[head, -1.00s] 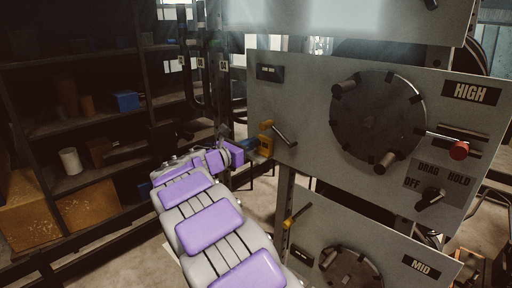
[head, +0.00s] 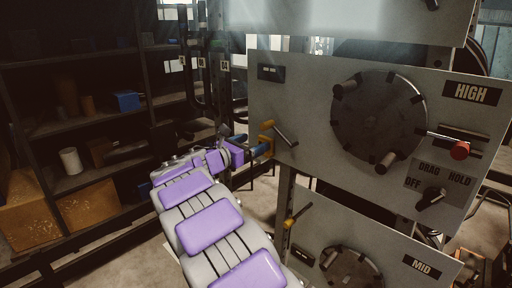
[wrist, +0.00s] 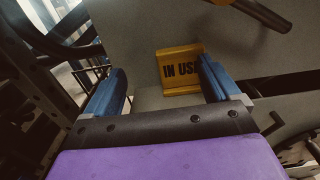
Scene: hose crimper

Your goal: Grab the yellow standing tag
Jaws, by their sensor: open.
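The yellow tag (wrist: 181,70) reads "IN USE" in the wrist view, its lettering partly cut off by my right blue finger. It stands upright at the grey panel, ahead of my gripper (wrist: 162,84). The two blue fingers are apart with nothing held between them, and the tag shows beyond the gap, nearer the right finger. In the head view the tag (head: 267,127) is at the left edge of the upper panel, and my gripper (head: 250,145) is right beside it, a finger overlapping part of it. I cannot tell whether they touch.
The upper panel (head: 310,120) marked HIGH has a bar handle (head: 285,134) just right of the tag and a large round dial (head: 378,118). A lower panel (head: 320,225) marked MID carries a yellow-tipped lever (head: 297,216). Dark shelves (head: 90,130) stand at left.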

